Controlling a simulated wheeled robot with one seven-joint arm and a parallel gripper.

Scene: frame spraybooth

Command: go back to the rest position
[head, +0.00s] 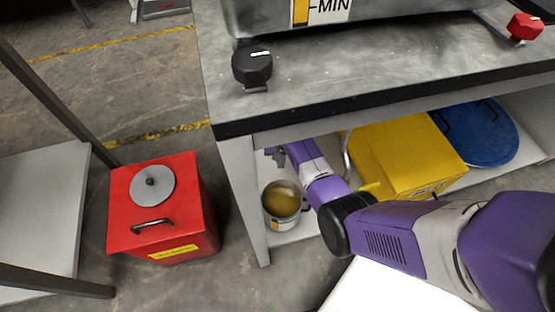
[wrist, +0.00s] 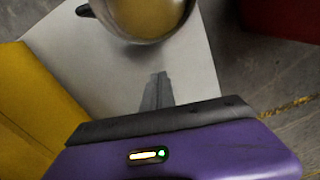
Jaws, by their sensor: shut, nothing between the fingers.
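My arm reaches from the lower right under the bench, and its end shows in the head view just above a metal can. My gripper (wrist: 158,78) is shut and empty in the wrist view, its two fingers together. The metal can (wrist: 150,8) shows at the top of the wrist view, just beyond the fingertips, with a visible gap. In the head view the can (head: 283,222) stands open-topped on the white lower shelf, with something yellowish-brown inside. The fingertips are too small to make out in the head view.
The bench (head: 300,95) with a black front edge lies over my arm, a black knob (head: 252,65) on top. A yellow box (head: 400,155) and blue round lid (head: 480,135) are right of my arm. A red box (head: 165,215) stands on the floor left of the bench leg (head: 245,190).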

